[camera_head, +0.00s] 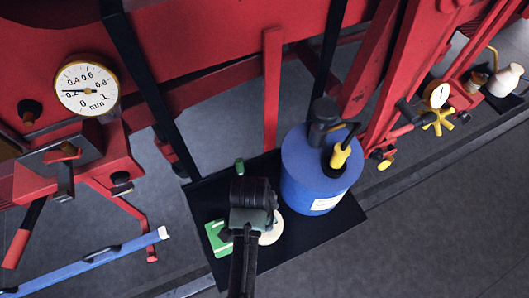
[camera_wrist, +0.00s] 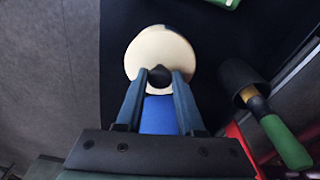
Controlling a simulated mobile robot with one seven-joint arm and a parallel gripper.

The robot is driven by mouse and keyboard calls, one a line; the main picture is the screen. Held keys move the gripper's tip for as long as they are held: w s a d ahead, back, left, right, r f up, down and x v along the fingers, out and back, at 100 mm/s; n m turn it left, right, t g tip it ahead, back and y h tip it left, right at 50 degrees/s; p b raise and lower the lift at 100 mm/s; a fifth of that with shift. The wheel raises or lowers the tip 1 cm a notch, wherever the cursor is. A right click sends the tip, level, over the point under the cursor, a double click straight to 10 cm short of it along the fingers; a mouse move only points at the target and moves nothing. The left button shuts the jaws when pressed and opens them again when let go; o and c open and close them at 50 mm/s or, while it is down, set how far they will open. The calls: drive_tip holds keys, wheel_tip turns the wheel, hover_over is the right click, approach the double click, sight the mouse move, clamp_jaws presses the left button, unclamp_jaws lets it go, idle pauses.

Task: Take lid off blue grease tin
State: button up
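The cream round lid (camera_wrist: 140,50) has a small dark knob (camera_wrist: 159,76) in the wrist view. The fingers of my gripper (camera_wrist: 160,82) stand on either side of this knob, close against it, and look shut on it. The blue body of the grease tin (camera_wrist: 158,115) shows between the fingers, below the lid's near edge. I cannot tell whether the lid is seated or lifted. In the head view my gripper (camera_head: 250,218) hides the tin and most of the lid; a cream edge (camera_head: 272,232) shows to its right.
The black mat (camera_head: 325,218) also bears a large blue drum (camera_head: 305,180) with a dark top and a yellow-handled tool (camera_head: 340,156), right of my gripper. A green card (camera_head: 216,238) lies left. A green-handled brush (camera_wrist: 285,140) lies near my right finger. Red machinery (camera_head: 210,40) stands behind.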

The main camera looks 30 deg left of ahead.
clamp_jaws()
drive_tip(key=shift+r, duration=0.1)
